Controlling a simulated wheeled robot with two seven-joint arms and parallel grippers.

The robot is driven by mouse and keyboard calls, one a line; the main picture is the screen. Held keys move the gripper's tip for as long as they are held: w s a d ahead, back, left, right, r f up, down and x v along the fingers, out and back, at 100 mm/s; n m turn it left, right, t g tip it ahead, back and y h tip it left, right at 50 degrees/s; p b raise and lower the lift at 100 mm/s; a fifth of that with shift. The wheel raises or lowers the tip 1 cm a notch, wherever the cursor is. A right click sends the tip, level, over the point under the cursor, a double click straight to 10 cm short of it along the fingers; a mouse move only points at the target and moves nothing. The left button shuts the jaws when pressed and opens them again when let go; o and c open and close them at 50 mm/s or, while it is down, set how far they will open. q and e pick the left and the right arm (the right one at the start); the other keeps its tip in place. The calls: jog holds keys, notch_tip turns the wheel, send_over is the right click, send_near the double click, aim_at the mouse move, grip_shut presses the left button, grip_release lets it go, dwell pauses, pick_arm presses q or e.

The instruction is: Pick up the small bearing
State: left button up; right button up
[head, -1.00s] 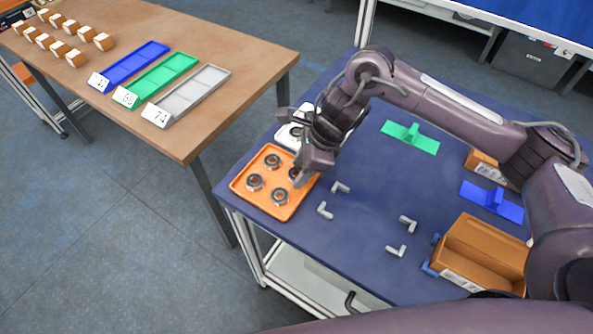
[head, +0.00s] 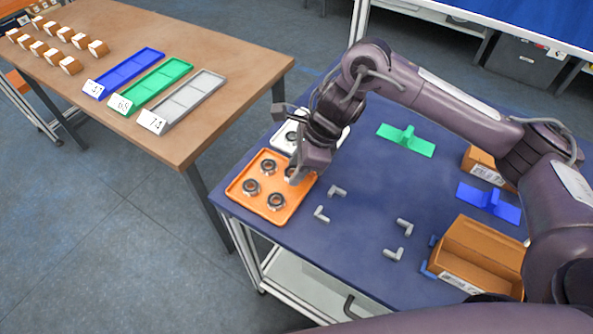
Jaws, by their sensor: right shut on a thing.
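An orange tray (head: 236,191) sits at the left corner of the blue table and holds several small dark bearings. Bearings show at the tray's upper left (head: 268,167), left (head: 251,186) and bottom (head: 275,201). My right gripper (head: 293,179) points down at the tray's right corner and is shut on the small bearing (head: 289,171) there. The gripper partly hides this bearing, and I cannot tell whether it is clear of the tray. My left gripper is not in view.
A white tray (head: 280,143) with a bearing lies behind, partly hidden by my arm. Grey angled pieces (head: 337,191), a green piece (head: 407,139), a blue piece (head: 490,203) and an open carton (head: 481,254) are on the table. A wooden table (head: 215,100) stands left.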

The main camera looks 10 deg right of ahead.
notch_tip(320, 180, up, 18)
jog(key=p, duration=0.2)
dwell(0.4)
